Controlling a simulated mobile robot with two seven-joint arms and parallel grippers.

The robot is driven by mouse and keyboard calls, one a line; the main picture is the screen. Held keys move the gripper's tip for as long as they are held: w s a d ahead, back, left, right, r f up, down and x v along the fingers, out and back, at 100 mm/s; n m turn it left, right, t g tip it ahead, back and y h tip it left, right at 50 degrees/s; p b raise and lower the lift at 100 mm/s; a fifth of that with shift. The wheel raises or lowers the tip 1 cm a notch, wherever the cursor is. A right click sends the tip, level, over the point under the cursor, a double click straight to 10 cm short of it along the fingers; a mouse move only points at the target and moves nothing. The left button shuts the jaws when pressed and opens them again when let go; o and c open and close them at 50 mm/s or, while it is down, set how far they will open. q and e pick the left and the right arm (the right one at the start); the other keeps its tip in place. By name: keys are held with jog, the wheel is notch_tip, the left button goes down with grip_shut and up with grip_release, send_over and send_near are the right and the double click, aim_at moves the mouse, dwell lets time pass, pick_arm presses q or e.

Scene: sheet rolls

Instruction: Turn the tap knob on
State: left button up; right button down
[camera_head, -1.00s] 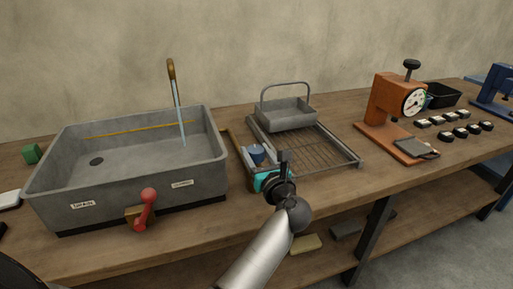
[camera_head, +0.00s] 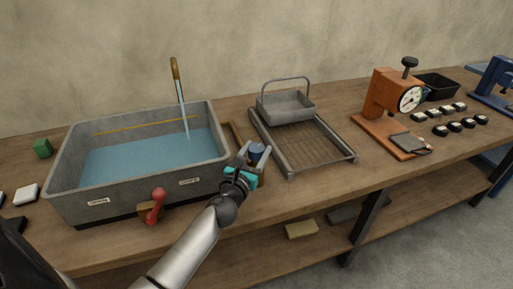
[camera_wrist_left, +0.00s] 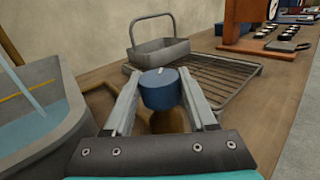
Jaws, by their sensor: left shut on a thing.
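The blue tap knob (camera_head: 257,153) stands on a brown base at the right side of the grey basin (camera_head: 68,172). My left gripper (camera_head: 258,148) has its fingers on either side of the knob and is shut on it. In the left wrist view the knob (camera_wrist_left: 160,92) sits between the two fingers, with a pale mark on its top. A stream of water (camera_head: 184,115) runs from the brass spout (camera_head: 175,68) into the basin, where blue water (camera_head: 130,157) covers the floor. My right gripper is out of view.
A red lever (camera_head: 156,204) is on the basin's front. Right of the knob are a wire rack (camera_head: 318,153) and a grey handled tray (camera_head: 286,105). An orange press with a dial (camera_head: 385,108) and several black-and-white blocks stand farther right. Bare bench lies in front of the rack.

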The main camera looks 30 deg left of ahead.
pick_arm(q)
jog(key=shift+m+h, duration=0.3)
jog(key=o, duration=1.4)
jog(key=shift+c, duration=0.2)
jog(key=shift+a, duration=0.15)
